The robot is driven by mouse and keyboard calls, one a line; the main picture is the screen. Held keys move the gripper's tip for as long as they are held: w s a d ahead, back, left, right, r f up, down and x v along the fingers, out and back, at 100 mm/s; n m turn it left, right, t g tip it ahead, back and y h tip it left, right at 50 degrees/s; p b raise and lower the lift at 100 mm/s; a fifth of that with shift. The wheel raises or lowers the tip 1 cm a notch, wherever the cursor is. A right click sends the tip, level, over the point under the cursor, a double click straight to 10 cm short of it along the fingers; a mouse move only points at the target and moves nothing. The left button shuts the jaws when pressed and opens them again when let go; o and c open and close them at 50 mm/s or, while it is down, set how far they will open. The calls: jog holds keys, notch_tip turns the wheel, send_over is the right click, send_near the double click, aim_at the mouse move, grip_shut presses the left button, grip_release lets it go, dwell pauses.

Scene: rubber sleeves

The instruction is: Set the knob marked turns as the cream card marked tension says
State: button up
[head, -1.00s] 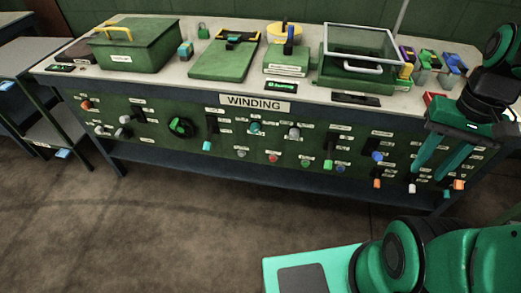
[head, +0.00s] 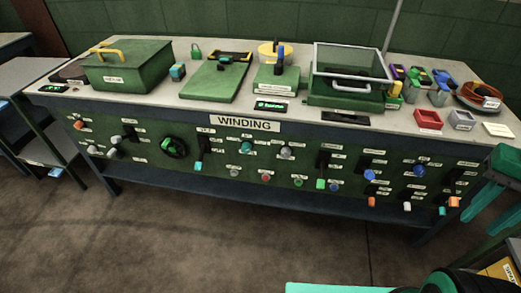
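A small cream card (head: 498,130) lies flat at the right end of the bench top; its writing is too small to read. The green front panel below carries several round knobs, among them a teal one (head: 246,147), a grey one (head: 286,152) and blue ones (head: 370,175) (head: 419,171). Their labels are too small to read, so I cannot tell which is marked turns. My gripper (head: 494,207) is at the right edge, partly cut off, in front of the panel's right end. Its teal fingers are apart, with nothing seen between them.
The bench (head: 150,98) holds a green lidded box (head: 128,68), a glass-lidded case (head: 348,65), a red tray (head: 428,119) and a grey tray (head: 462,120). A black handwheel (head: 175,147) and several levers stick out of the panel. The floor in front (head: 200,235) is clear.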

jog(key=shift+s+d, duration=0.1)
jog(key=shift+d, duration=0.15)
